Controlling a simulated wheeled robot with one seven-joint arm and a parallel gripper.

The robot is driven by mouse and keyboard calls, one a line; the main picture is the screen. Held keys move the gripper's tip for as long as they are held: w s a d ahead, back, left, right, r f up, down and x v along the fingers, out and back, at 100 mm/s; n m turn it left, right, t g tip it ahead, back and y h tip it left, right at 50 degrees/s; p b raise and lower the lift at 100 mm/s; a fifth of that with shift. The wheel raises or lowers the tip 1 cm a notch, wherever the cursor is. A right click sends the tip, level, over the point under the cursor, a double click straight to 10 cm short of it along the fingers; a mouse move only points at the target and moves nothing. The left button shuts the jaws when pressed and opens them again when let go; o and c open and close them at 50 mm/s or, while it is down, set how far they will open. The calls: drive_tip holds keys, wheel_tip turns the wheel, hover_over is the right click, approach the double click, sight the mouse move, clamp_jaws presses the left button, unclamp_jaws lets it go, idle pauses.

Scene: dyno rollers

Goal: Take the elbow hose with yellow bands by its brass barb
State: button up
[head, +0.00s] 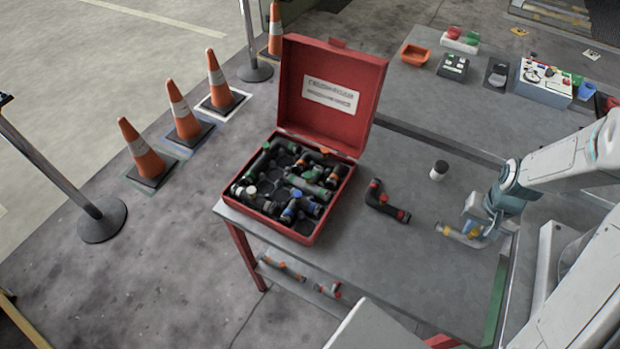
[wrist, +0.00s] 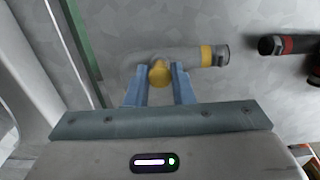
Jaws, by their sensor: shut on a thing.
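The elbow hose with yellow bands (head: 456,235) is a grey, partly see-through-looking piece at my gripper (head: 478,227), over the right part of the grey workbench. In the wrist view the hose (wrist: 188,58) runs sideways across the fingertips, with a yellow band (wrist: 207,55) and a dark end to the right. My gripper (wrist: 157,80) is shut on the hose, its two blue fingers on either side of a yellow round stub (wrist: 160,73). I cannot tell whether this stub is the brass barb. The fingertips partly hide the hose.
An open red case (head: 318,225) full of hoses and fittings stands to the left. A black elbow with red bands (head: 383,204) lies between case and gripper. Traffic cones (head: 140,150) line the floor.

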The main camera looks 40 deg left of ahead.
drive_tip(key=shift+r+p, duration=1.25)
drive_tip(key=shift+r, duration=1.15)
